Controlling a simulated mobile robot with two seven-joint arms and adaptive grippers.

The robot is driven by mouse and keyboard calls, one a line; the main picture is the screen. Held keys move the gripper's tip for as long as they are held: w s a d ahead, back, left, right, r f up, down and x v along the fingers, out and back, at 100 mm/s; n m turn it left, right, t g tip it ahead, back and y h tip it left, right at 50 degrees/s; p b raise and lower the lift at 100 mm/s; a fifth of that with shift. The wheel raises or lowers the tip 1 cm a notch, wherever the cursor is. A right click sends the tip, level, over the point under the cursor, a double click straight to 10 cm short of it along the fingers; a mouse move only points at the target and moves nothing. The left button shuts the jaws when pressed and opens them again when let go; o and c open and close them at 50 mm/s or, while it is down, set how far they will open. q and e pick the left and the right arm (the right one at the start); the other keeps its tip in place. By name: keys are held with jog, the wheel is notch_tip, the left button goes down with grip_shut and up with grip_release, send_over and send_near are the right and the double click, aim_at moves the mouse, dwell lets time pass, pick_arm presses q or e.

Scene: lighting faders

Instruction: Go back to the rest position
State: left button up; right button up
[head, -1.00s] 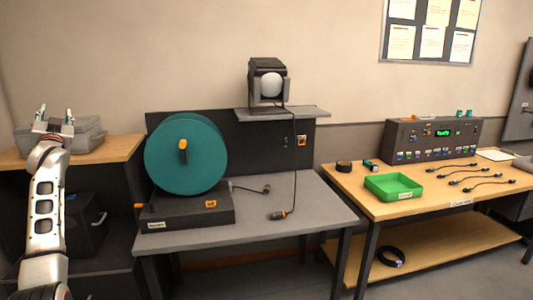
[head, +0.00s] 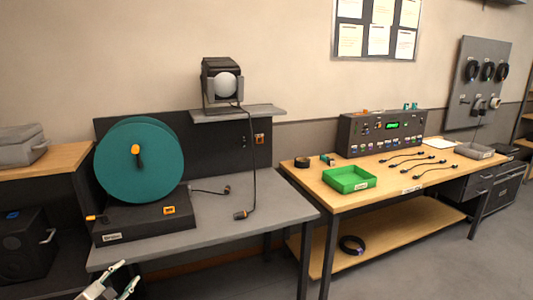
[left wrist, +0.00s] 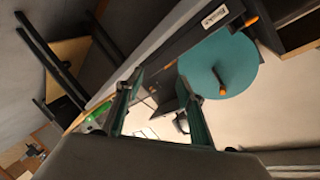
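My left gripper (head: 122,277) shows at the bottom edge of the head view, in front of the grey table (head: 225,222) and low beside its front left corner. Its two fingers stand apart with nothing between them. The left wrist view also shows the fingers of the left gripper (left wrist: 160,92) spread and empty, with the tables and the teal reel beyond. Most of the left arm is out of the head view. My right gripper is in neither view.
A teal reel (head: 165,170) on a black base (head: 145,219) stands on the grey table. A lamp (head: 222,83) sits on the shelf above. A wooden table (head: 345,200) at the right holds a green tray (head: 349,180), a fader console (head: 381,133) and several cables. Floor at the right is clear.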

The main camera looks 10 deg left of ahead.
pick_arm(q)
jog(key=s+d+f+m+g+h, duration=0.1)
jog(key=s+d+f+g+h, duration=0.15)
jog(key=s+d+f, duration=0.85)
jog(key=s+d+f+m+g+h, duration=0.1)
jog(key=s+d+f+g+h, duration=0.15)
jog(key=s+d+f, duration=0.75)
jog(key=s+d+r+n, duration=0.1)
jog(key=d+n, duration=0.1)
jog(key=d, duration=0.3)
jog(key=s+d+r+n+t, duration=0.1)
jog(key=d+r+n, duration=0.1)
jog(key=d, duration=0.4)
jog(key=shift+s+d+r+n, duration=0.25)
jog(key=shift+d+r+n, duration=0.05)
jog(key=shift+n, duration=0.5)
